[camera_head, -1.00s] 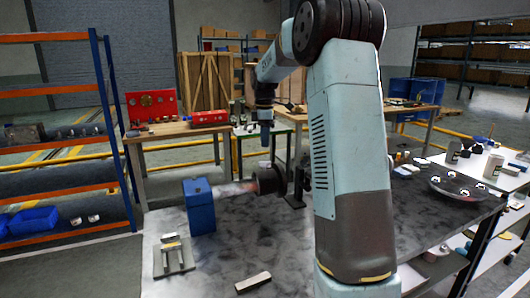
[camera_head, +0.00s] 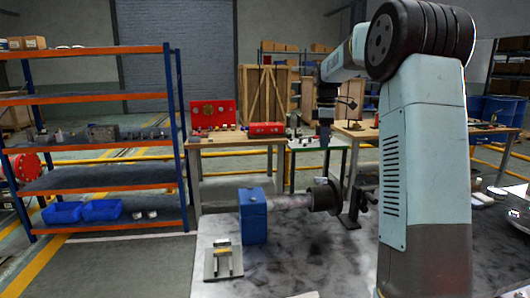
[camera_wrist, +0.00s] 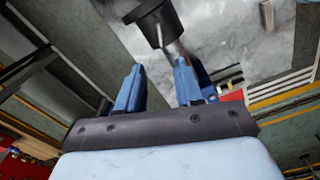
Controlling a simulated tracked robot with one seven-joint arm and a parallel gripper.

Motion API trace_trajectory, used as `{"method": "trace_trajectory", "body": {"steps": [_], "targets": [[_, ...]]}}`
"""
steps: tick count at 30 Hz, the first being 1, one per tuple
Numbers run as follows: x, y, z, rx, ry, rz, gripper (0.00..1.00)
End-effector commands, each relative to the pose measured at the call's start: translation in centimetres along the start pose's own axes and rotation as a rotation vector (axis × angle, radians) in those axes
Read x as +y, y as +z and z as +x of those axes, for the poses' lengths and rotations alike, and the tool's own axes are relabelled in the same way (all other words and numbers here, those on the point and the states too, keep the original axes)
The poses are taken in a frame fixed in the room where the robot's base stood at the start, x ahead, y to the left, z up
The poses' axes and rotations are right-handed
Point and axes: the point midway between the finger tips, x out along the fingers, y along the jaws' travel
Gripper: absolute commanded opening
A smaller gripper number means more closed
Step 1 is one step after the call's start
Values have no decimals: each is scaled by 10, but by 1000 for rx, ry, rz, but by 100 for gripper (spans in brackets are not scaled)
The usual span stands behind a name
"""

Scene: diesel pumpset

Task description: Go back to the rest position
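My arm rises at the right of the head view and bends over at the top. My gripper (camera_head: 325,132) hangs down from it above the far side of the workbench (camera_head: 310,250), and is small there. In the wrist view my gripper (camera_wrist: 160,66) has its two blue fingers spread apart with nothing between them. A dark cylindrical part on a shaft (camera_wrist: 155,22) lies beyond the fingertips, apart from them.
On the workbench stand a blue block (camera_head: 253,216), a shaft with a dark round part (camera_head: 322,195) and a small metal fixture (camera_head: 223,260). An orange and blue shelf rack (camera_head: 100,140) stands left. A wooden table (camera_head: 235,140) is behind. Open floor lies between rack and workbench.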

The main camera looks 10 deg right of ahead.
Motion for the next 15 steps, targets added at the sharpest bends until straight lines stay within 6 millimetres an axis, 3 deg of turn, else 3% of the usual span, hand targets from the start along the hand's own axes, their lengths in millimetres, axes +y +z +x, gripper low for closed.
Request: {"method": "trace_trajectory", "body": {"steps": [5, 15], "targets": [[-24, -7, -13, -3, 31, 57, 36], [-120, -21, -43, 16, 138, 318, 36]]}}
